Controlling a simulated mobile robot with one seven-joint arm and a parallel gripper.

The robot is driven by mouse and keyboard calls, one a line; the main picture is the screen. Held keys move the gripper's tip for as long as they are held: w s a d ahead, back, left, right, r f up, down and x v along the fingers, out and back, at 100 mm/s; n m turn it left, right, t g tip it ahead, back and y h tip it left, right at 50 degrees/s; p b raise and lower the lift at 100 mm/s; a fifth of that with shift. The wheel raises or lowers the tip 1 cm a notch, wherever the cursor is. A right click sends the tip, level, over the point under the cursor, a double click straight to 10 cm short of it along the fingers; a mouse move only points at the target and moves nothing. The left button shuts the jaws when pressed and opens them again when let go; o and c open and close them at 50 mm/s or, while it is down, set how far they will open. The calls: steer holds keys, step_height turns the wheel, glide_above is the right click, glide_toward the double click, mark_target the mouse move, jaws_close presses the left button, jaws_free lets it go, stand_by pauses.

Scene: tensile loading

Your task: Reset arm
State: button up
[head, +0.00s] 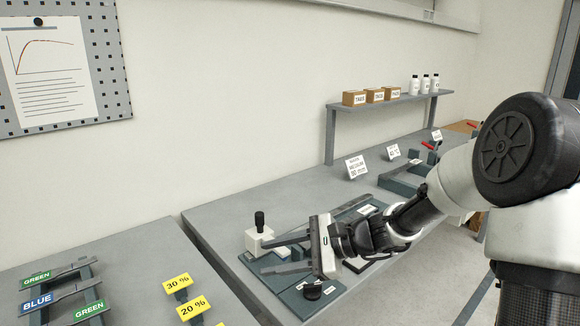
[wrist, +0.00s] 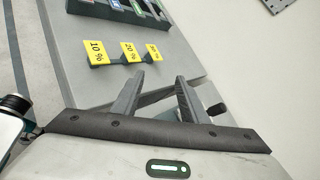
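My gripper (head: 266,257) is stretched out over the blue-grey panel (head: 250,266) on the middle bench. Its two grey fingers point left and stand apart. A white block with a black knob (head: 260,222) stands just behind the fingers in the head view. My arm and gripper body hide part of the panel.
Yellow percent cards (head: 178,283) and a rack with green and blue labelled strips (head: 60,290) are on the left bench. Behind are white signs (head: 355,167) and a shelf (head: 385,100) with boxes and bottles. Much of the left bench is clear.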

steer(key=s+d+r+n+t+h, duration=0.1)
steer(key=s+d+r+n+h, duration=0.3)
steer(key=s+d+n+h, duration=0.55)
steer(key=s+d+r+n+t+h, duration=0.1)
steer(key=s+d+r+n+h, duration=0.45)
steer(key=s, duration=0.85)
step_height(320, 180, up, 12)
steer(key=d+y+p, duration=0.2)
steer(key=p, duration=1.1)
steer(key=shift+m+t, duration=0.3)
